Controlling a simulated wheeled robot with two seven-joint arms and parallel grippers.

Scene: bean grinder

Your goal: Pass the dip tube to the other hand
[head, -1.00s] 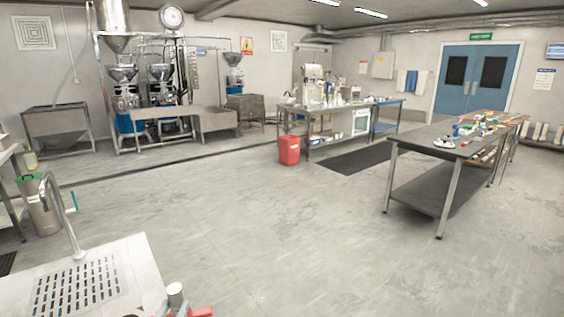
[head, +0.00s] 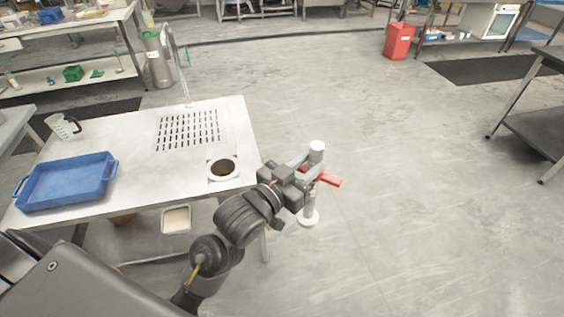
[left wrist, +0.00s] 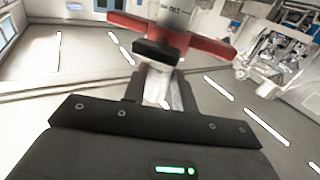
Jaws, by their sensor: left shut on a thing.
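The dip tube (head: 317,151) has a white cap on top, a red crossbar, a pale shaft and a white disc at its lower end. It hangs roughly upright, beyond the right edge of the white table, over open floor. My left gripper (head: 307,172) is shut on it near the red crossbar and partly hides the upper shaft. In the left wrist view the red crossbar (left wrist: 218,47) and the white body (left wrist: 174,14) show just past the black fingers. My right gripper is in neither view.
The white table (head: 135,132) carries a blue tray (head: 66,181), a clear jug (head: 64,126), a slotted drain, a tap and a round dark opening (head: 223,168). A red bin (head: 398,41) and a dark workbench (head: 540,132) stand off to the right. Floor around the tube is clear.

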